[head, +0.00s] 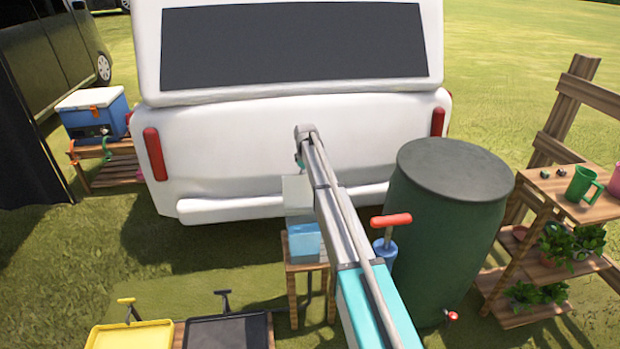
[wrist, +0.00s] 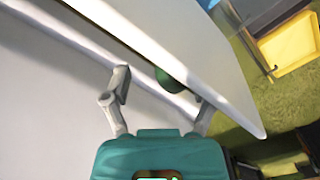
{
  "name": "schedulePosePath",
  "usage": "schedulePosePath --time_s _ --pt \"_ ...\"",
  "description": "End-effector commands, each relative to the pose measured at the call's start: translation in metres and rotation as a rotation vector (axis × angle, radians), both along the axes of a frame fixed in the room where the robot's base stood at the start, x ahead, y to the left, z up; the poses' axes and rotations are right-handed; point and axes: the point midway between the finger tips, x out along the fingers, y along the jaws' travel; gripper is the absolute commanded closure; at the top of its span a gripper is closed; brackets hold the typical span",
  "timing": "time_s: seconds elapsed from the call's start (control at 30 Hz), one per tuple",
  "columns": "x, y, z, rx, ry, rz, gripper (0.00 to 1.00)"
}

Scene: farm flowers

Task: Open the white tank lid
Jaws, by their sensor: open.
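A light blue tank (head: 304,243) sits on a small wooden stand beside my arm in the head view. A pale white panel, which looks like its lid (head: 297,194), stands raised above the tank's back. In the wrist view a large white slab (wrist: 190,50), apparently the lid, runs from upper left to lower right. My gripper (wrist: 163,100) is open, with its fingers spread at the slab's lower edge. The right finger is partly hidden by the slab. I cannot tell whether either finger touches it. In the head view my arm hides most of the gripper.
A white vehicle (head: 270,155) stands close behind. A dark green barrel (head: 445,230) stands right of my arm, with a red-handled blue tool (head: 388,240) between. Yellow (head: 130,335) and black (head: 228,332) trays lie lower left. A plant shelf (head: 555,265) is at right.

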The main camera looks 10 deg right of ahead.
Motion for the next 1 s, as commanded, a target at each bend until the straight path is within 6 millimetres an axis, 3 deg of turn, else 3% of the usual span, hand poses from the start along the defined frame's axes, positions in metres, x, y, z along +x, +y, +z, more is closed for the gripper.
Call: schedulePosePath --time_s 0.33,1.0 --pt "0.004 0.000 -0.001 0.000 0.000 0.000 0.24" --pt "0.038 0.000 -0.004 0.000 -0.001 0.000 0.24"
